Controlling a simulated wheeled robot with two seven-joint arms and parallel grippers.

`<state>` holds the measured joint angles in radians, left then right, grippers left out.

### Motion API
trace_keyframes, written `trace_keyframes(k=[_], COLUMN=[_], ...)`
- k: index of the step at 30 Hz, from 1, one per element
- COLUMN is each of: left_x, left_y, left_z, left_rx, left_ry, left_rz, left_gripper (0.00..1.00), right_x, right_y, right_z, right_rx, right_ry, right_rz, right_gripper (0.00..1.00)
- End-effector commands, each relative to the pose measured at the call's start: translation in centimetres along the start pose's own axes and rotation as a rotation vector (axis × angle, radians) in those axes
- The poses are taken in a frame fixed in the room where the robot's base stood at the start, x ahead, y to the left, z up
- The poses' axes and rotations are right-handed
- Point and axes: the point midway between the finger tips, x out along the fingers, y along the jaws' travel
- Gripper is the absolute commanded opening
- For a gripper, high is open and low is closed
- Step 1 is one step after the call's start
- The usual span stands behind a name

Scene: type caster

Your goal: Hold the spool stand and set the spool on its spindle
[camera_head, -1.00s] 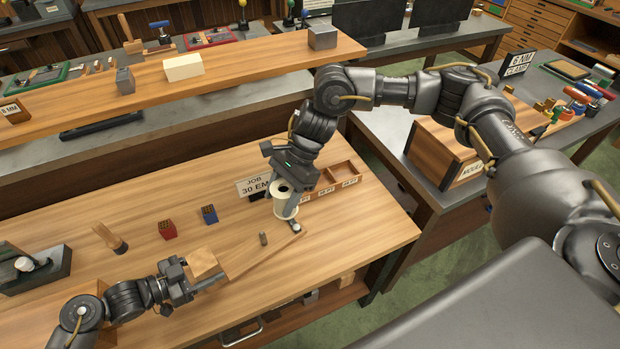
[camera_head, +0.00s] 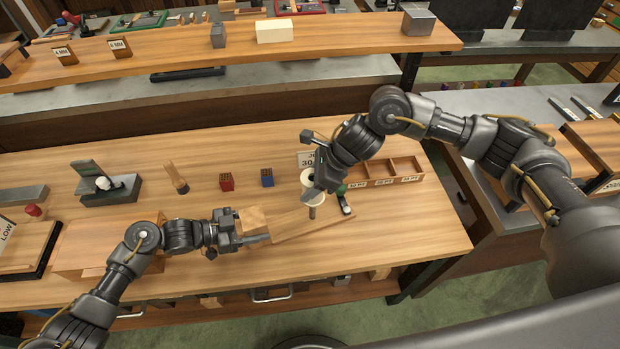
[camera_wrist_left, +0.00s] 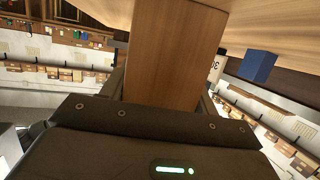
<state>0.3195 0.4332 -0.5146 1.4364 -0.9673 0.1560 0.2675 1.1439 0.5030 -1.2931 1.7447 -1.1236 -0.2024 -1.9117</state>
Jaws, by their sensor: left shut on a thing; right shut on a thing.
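The spool stand (camera_head: 320,228) is a flat wooden board with a wooden block at its left end and a short grey spindle (camera_head: 312,213). My left gripper (camera_head: 258,239) is shut on the stand's left end; in the left wrist view its wood (camera_wrist_left: 175,55) fills the space between the fingers. The white spool (camera_head: 308,177) is in my right gripper (camera_head: 322,184), which is shut on it and points down. The spool appears just above the spindle, whose lower part shows below it. I cannot tell whether the spindle's tip is inside the spool. The arm partly hides the spool.
A green-and-white object (camera_head: 345,203) lies beside the board's right end. A divided wooden tray (camera_head: 391,171) and a job sign (camera_head: 304,158) stand behind. Red (camera_head: 227,181) and blue (camera_head: 267,177) blocks sit further left. A raised shelf (camera_head: 180,66) crosses the back.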

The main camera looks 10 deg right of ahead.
Motion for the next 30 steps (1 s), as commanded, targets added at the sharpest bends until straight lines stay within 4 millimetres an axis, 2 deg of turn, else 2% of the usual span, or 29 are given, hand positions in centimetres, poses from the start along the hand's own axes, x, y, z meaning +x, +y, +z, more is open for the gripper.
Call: trace_keyframes(k=[30], left_x=[0.0], left_y=[0.0], left_z=[0.0], left_rx=[0.0], left_ry=[0.0], left_rz=[0.001], left_gripper=[0.36], right_x=[5.5], right_y=[0.0], right_z=[-3.5], right_rx=[0.0], right_ry=[0.0], right_rz=[0.001], right_gripper=[0.29])
